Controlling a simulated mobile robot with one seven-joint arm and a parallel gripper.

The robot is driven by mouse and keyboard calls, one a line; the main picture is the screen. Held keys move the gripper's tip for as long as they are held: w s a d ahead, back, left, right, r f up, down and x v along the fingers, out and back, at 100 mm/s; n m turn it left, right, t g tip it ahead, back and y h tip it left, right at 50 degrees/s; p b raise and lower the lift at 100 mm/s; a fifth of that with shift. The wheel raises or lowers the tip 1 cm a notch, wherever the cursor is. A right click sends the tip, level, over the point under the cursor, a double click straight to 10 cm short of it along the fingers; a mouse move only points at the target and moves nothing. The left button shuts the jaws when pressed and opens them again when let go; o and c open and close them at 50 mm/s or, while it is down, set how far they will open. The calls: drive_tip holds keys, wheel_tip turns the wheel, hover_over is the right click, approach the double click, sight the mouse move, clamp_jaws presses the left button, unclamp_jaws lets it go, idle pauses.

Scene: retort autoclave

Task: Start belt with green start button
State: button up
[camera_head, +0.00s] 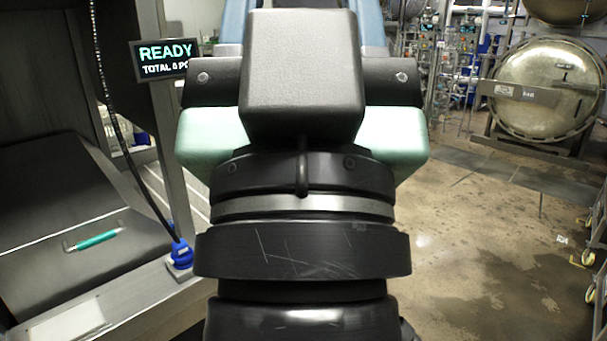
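My own arm fills the middle of the head view, and its black and pale green links hide much of what lies behind it. My gripper is not visible. No green start button can be made out. A dark display (163,60) at the upper left reads READY, with a second line of text cut off by my arm. The belt cannot be clearly told; pale bars (152,178) show between the machine frame and my arm. A green handle (97,240) sits on a dark sloped panel at the left.
A steel machine frame (168,130) stands close on my left, with a black cable running down to a blue connector (181,254). A large round autoclave door (546,88) is at the back right. Wet concrete floor (480,240) lies open on the right. A wheeled rack (598,235) stands at the right edge.

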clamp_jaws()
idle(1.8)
